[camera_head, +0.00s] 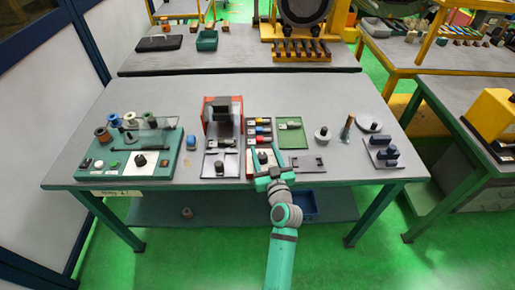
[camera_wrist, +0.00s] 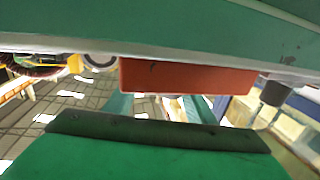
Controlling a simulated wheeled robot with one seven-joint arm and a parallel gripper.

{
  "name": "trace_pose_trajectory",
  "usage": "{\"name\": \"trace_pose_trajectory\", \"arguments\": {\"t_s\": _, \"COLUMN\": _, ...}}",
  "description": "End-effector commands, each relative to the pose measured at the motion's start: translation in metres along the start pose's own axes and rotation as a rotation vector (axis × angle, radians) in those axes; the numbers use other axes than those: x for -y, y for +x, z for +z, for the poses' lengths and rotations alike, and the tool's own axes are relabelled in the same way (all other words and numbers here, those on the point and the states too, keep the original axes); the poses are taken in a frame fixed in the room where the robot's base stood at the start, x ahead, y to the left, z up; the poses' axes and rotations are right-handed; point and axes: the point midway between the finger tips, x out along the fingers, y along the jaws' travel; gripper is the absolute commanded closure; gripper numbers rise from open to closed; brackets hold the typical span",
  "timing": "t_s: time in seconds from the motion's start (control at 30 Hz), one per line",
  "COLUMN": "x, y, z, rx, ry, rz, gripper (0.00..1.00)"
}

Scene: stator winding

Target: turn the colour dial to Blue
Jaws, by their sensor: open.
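The likely colour dial is a black knob (camera_head: 262,157) on a small pale panel with red edges, at the front middle of the table in the head view. Its pointer and any colour labels are too small to read. Just behind it stands a board (camera_head: 259,131) with several coloured bars, including yellow, red and blue. My gripper (camera_head: 265,155) is open at this panel, with one finger on each side of the knob. I cannot tell whether the fingers touch it. The wrist view shows an orange-red block under a green bar but no clear knob.
A green console (camera_head: 128,152) with spools, buttons and another black knob stands at the left. A red machine (camera_head: 222,117) stands just left of the coloured board. A green plate (camera_head: 291,133) and a grey frame (camera_head: 302,163) lie to the right. The table's front edge is close below my gripper.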

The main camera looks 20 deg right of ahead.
Motion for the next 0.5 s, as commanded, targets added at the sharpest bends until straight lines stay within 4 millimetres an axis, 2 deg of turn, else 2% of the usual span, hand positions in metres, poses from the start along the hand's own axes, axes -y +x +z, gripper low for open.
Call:
{"name": "trace_pose_trajectory", "arguments": {"t_s": 0.03, "x": 0.005, "y": 0.008, "z": -0.001, "rx": -0.002, "ry": 0.0, "rz": -0.007, "gripper": 0.51}}
{"name": "trace_pose_trajectory", "arguments": {"t_s": 0.2, "x": 0.017, "y": 0.022, "z": -0.001, "rx": -0.001, "ry": -0.001, "rz": -0.022, "gripper": 0.51}}
{"name": "trace_pose_trajectory", "arguments": {"t_s": 0.5, "x": 0.019, "y": 0.025, "z": 0.0, "rx": 0.0, "ry": -0.001, "rz": -0.026, "gripper": 0.51}}
